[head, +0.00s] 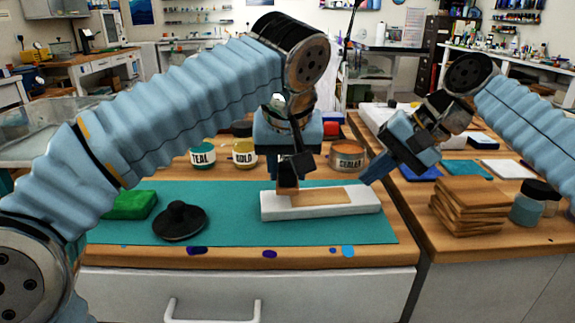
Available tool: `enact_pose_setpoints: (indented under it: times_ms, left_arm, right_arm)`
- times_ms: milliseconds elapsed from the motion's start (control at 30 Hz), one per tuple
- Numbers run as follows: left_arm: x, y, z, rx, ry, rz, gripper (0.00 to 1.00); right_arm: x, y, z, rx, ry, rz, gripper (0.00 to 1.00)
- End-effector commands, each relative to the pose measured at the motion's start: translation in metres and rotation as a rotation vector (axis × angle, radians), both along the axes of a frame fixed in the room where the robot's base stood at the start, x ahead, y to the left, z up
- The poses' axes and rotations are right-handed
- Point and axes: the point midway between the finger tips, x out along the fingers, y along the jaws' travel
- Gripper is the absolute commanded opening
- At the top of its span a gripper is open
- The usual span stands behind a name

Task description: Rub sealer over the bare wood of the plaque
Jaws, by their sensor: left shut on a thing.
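The plaque (335,195) shows as a flat tan wood face on a long white block (350,210) on the teal mat. My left gripper (288,170) points down over the left part of the plaque. It is shut on a small dark applicator (288,184), whose lower end is at the wood; I cannot tell whether it touches. A tin labelled SEALER (347,157) stands behind the plaque to the right. My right gripper (374,172) hangs to the right of the plaque, tilted down and left, above the bench; its finger gap is not clear.
Jars labelled TEAL (203,153) and GOLD (244,154) stand behind the teal mat (235,225). A green block (130,204) and a black knobbed disc (180,221) lie left. Stacked wood pieces (470,206) and a lidded jar (527,208) stand right. The mat's front is mostly clear.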

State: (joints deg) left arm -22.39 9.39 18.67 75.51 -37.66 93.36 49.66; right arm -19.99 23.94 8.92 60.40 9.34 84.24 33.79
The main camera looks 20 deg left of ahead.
Motion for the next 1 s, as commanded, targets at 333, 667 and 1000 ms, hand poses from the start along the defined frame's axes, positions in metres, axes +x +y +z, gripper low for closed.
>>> enact_pose_setpoints:
  times_ms: [333, 667, 1000]
  left_arm:
    - [0.0, 0.0, 0.0, 0.0, 0.0, 0.0, 0.13]
    - [0.0, 0.0, 0.0, 0.0, 0.0, 0.0, 0.13]
    - [0.0, 0.0, 0.0, 0.0, 0.0, 0.0, 0.13]
  right_arm:
    - [0.0, 0.0, -0.008, 0.0, 0.001, -0.001, 0.0]
    - [0.0, 0.0, -0.016, 0.0, 0.0, 0.0, 0.0]
    - [0.0, 0.0, -0.02, 0.0, 0.001, 0.001, 0.0]
